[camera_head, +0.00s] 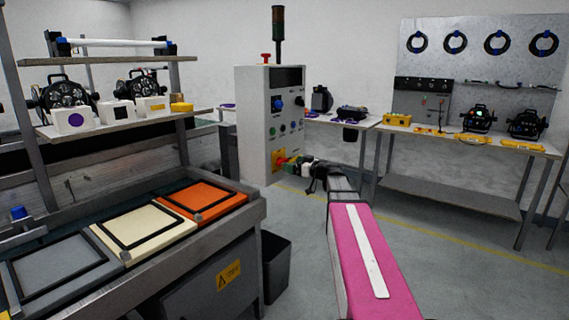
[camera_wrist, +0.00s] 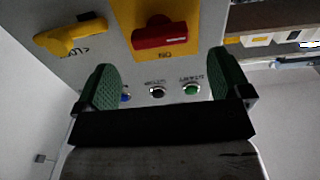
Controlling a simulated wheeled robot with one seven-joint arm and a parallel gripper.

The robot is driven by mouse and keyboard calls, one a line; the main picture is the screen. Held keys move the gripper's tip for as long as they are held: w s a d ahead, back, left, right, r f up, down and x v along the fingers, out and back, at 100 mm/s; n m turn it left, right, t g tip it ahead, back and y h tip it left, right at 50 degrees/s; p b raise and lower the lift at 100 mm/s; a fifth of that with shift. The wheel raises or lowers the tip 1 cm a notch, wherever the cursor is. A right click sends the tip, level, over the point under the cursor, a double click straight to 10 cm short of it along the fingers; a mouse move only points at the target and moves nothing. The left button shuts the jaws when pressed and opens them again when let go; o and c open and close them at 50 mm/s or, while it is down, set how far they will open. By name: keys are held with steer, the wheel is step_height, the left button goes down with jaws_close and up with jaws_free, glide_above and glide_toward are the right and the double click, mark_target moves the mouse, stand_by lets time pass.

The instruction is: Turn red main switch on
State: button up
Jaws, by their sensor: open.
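The red main switch (camera_wrist: 165,37) is a rotary handle on a yellow plate (camera_wrist: 122,17) on the grey control cabinet (camera_head: 254,130). In the wrist view its handle lies nearly crosswise, tilted slightly. In the head view the yellow plate (camera_head: 279,154) shows low on the cabinet front, partly behind my gripper. My gripper (camera_wrist: 163,70) is open and empty in front of the panel, its green-padded fingers spread wider than the handle. The handle shows just past the fingertips, between them in the picture; I see no contact.
A yellow handle (camera_wrist: 70,37) sits beside the red switch. Blue, dark and green buttons (camera_wrist: 190,89) lie near it. A loaded shelf and bench with coloured pads (camera_head: 140,226) stand left. A long table (camera_head: 455,142) stands right, with clear floor before it.

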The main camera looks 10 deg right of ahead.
mark_target(284, 160)
steer(key=shift+x, duration=2.75)
steer(key=shift+c, duration=0.4)
steer(key=c, duration=0.9)
